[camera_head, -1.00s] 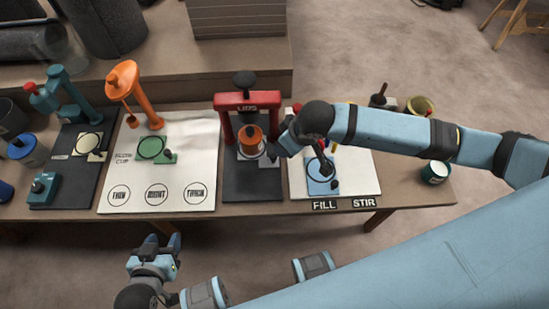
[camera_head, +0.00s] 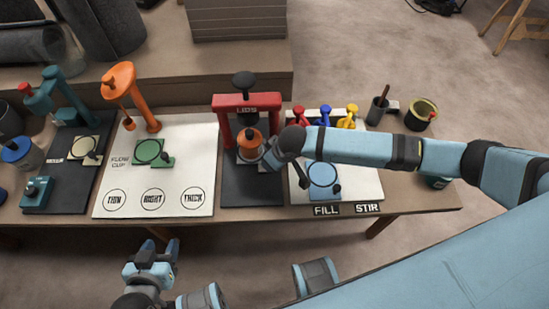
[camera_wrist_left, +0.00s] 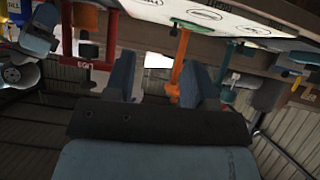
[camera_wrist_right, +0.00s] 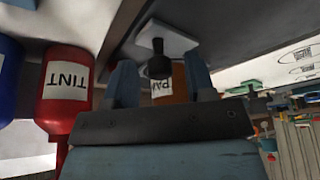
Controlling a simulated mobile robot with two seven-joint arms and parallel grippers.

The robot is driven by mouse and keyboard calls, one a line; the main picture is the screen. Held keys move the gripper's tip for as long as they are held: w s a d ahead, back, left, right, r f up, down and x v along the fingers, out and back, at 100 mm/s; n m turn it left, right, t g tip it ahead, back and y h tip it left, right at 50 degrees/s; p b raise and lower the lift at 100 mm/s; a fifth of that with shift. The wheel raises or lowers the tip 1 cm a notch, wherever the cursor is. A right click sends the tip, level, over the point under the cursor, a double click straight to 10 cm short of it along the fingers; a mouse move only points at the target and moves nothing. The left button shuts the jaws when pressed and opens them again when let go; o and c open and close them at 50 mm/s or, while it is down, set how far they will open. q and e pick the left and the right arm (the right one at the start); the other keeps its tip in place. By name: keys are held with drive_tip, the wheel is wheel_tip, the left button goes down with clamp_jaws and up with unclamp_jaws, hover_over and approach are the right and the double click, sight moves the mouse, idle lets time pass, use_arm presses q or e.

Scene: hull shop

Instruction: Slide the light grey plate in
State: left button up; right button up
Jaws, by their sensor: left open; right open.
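The light grey plate (camera_wrist_right: 182,42) with its black knob (camera_wrist_right: 158,66) shows in the right wrist view, beside the orange paint can (camera_wrist_right: 180,85). In the head view the can (camera_head: 250,143) stands under the red LIDS press (camera_head: 247,102), and my right arm hides most of the plate. My right gripper (camera_head: 268,161) is open at the press's right front. In the right wrist view its fingers (camera_wrist_right: 160,70) stand either side of the knob; I cannot tell whether they touch it. My left gripper (camera_head: 160,249) is open and empty in front of the table.
The white board (camera_head: 130,180) with a green plate (camera_head: 148,151) lies left of the press. A blue plate (camera_head: 322,176) lies at the right, under my right forearm. Red, blue and yellow-topped items stand behind that arm. The bench front is clear.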

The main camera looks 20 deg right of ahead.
clamp_jaws()
drive_tip(key=shift+w+r, duration=0.1)
drive_tip(key=shift+w, duration=0.1)
drive_tip(key=w, duration=0.1)
drive_tip(key=w+d+p, duration=0.1)
drive_tip(key=w, duration=0.1)
drive_tip(key=shift+w, duration=0.15)
use_arm(q)
drive_tip(key=shift+s, duration=0.25)
use_arm(e)
drive_tip(key=shift+w+d, duration=0.1)
unclamp_jaws()
use_arm(q)
drive_tip(key=shift+w+r, duration=0.1)
drive_tip(key=shift+w, duration=0.05)
